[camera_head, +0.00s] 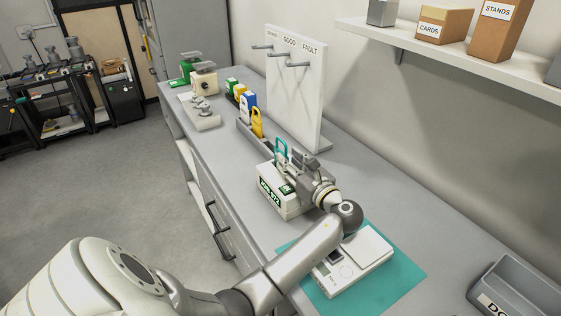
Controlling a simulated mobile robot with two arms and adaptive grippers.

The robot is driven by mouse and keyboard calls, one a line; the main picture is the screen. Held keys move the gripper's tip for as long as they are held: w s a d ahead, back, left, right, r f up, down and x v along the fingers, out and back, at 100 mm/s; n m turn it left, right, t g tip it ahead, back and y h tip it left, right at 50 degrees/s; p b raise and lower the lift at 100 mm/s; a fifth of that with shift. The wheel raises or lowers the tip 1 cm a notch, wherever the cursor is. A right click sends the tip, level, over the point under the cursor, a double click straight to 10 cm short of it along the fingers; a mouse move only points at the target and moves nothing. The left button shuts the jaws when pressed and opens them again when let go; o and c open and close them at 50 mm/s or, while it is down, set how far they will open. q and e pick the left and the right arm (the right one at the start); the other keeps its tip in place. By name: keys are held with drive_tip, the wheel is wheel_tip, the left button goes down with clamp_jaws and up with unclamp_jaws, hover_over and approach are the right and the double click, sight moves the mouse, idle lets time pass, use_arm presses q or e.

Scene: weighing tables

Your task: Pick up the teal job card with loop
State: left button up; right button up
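The teal loop of the job card (281,146) stands upright near the front end of the grey card rack, beyond the white box. The lower part of the card is hidden behind my gripper and the box. My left gripper (284,162) reaches over the white box from the right, with its fingers at or just below the loop. The view is too small to show whether the fingers are open or shut, or touching the card. My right gripper is not in view.
The white box (266,198) with a green label stands close under my gripper. A white scale (362,259) rests on a teal mat (402,280). Yellow, blue and green cards stand in the rack (247,132). A hook board (303,105) rises behind.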

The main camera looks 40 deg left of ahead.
sight(277, 149)
use_arm(q)
drive_tip(key=shift+x, duration=1.15)
drive_tip(key=p+x, duration=0.1)
drive_tip(key=x, duration=0.3)
drive_tip(key=shift+w+a, duration=0.1)
drive_tip(key=shift+a, duration=0.15)
drive_tip(key=shift+w+a+f, duration=0.1)
drive_tip(key=shift+a+f, duration=0.05)
drive_tip(key=shift+a, duration=0.2)
clamp_jaws()
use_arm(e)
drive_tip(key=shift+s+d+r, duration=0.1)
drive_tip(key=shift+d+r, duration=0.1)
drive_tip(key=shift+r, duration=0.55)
